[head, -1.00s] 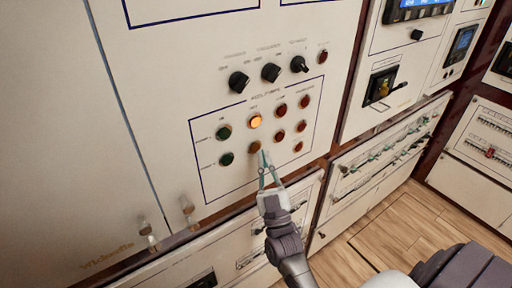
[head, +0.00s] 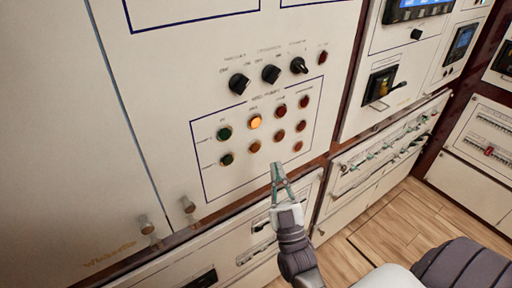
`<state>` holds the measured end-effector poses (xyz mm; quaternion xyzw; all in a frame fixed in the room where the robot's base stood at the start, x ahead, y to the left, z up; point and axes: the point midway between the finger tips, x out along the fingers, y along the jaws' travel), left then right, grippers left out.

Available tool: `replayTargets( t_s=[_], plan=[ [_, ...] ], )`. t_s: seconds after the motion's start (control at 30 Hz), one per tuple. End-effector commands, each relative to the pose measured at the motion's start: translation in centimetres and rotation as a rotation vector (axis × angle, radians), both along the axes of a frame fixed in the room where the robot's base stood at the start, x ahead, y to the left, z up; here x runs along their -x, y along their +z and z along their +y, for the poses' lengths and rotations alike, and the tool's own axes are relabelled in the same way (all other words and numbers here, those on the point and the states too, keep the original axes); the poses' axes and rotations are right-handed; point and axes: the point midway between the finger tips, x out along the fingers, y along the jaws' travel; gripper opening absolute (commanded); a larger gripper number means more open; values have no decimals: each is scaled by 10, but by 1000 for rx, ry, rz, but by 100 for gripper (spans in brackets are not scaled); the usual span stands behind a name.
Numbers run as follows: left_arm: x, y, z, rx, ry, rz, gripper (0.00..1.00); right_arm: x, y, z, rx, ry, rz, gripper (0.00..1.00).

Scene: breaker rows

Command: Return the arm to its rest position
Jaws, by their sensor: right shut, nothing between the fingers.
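My right gripper (head: 277,172) is shut and empty, its thin fingers pointing up in the lower middle of the head view. It appears just below the lower row of a panel (head: 213,186) of push buttons and apart from them. The panel has a lit orange button (head: 255,122), an amber button (head: 254,147) below it, two green buttons on the left, the upper one (head: 224,133) included, and several red buttons (head: 279,136). My left gripper is not in view.
Three black rotary knobs (head: 270,73) sit above the buttons. Two metal latches (head: 188,205) stick out at the lower left. A rail row of breakers (head: 385,150) is on the right. The wooden floor (head: 400,212) is open at the lower right.

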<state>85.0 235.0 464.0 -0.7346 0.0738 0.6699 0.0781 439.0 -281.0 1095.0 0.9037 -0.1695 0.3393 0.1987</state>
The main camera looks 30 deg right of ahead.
Motion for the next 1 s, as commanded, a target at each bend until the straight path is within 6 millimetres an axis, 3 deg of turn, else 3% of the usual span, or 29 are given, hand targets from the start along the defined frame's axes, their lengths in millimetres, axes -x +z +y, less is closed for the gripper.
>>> replayTargets(
  t_s=[0.57, 0.67, 0.77, 0.87, 1.0],
  plan=[
    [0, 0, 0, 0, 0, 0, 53, -1, -1, 0, -1, 1, 2, 0],
    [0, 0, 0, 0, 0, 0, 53, -6, -14, 3, -9, 15, 39, 0],
    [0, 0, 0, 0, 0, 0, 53, -20, -53, 10, -35, 55, 148, 0],
    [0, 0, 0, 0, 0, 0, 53, -34, -118, 22, -78, 114, 326, 0],
    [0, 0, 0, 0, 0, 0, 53, -36, -224, 43, -146, 193, 612, 0]
  ],
)
